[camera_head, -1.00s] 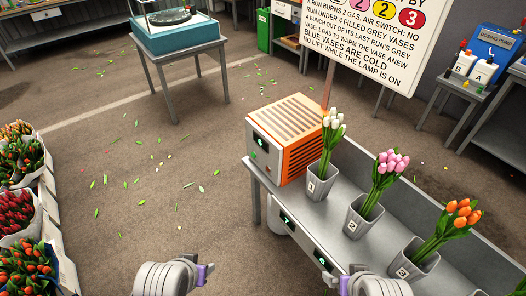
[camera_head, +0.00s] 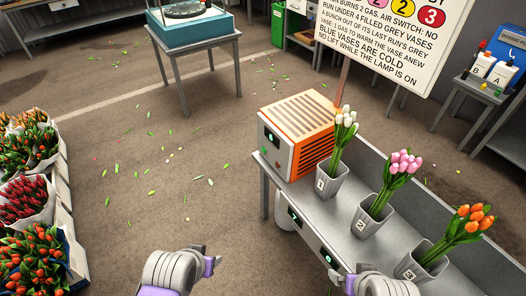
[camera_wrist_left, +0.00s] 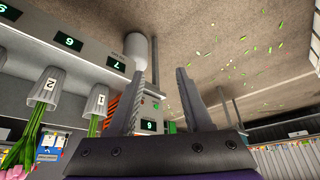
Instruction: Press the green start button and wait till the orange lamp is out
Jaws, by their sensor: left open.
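The machine (camera_head: 297,135) with an orange slatted cover and a pale front stands on the far left end of the grey bench. A small green spot (camera_head: 270,136), which looks like a button or display, shows on its front. I cannot make out the orange lamp. In the left wrist view, the machine front with a green display (camera_wrist_left: 148,125) shows beyond my fingers, tilted and partly hidden. My left gripper (camera_head: 212,265) is open and empty, in front of the bench and well apart from the machine; its fingers (camera_wrist_left: 160,75) frame the wrist view. My right gripper (camera_head: 337,280) is at the bench's front edge, its jaws unclear.
Grey vases 1 (camera_head: 331,180), 2 (camera_head: 372,215) and 3 (camera_head: 421,260) hold white, pink and orange tulips on the bench (camera_head: 335,223). Tulip buckets (camera_head: 30,258) line the left. A sign (camera_head: 395,35) stands behind. The floor between is open, with scattered leaves.

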